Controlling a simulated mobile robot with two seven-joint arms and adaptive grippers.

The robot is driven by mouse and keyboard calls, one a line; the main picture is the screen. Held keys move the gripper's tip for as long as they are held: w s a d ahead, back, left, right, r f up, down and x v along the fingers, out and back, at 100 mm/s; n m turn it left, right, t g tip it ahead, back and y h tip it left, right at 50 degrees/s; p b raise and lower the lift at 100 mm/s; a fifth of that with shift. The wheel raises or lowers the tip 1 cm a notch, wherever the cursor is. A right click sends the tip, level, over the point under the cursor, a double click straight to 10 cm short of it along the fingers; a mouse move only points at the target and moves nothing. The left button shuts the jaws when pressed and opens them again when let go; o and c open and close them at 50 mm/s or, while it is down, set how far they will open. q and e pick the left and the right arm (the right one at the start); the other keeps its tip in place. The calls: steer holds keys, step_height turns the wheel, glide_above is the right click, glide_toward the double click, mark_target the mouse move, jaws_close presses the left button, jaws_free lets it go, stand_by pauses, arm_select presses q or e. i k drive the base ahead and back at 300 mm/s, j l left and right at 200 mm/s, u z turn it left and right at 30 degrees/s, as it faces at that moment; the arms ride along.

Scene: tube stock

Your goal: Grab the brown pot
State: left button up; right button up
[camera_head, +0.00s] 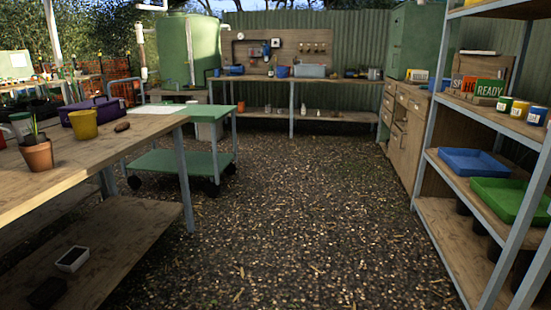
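A brown terracotta pot (37,155) with a small green plant stands upright on the wooden table (95,160) at the left. It is near the left edge of the view. Neither of my grippers shows in the head camera view, and nothing touches the pot.
A yellow pot (84,125), a purple carrier (95,108) and a small dark brown object (122,127) share the table. A green cart (180,163) stands behind it. Shelves (455,215) with a blue tray (474,162) line the right. The gravel floor (300,220) between is clear.

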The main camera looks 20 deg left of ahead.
mark_target(39, 157)
steer(key=i+l+u, duration=0.1)
steer(key=i+u, duration=0.2)
steer(key=i, duration=0.15)
steer(key=i+l+u, duration=0.15)
steer(key=i+u, duration=0.2)
steer(key=i+l+u, duration=0.3)
steer(key=i, duration=0.15)
steer(key=i+l+u, duration=0.45)
steer(key=u, duration=0.25)
steer(key=i+l+u, duration=0.15)
steer(key=l+u, duration=0.15)
steer(key=l, duration=0.1)
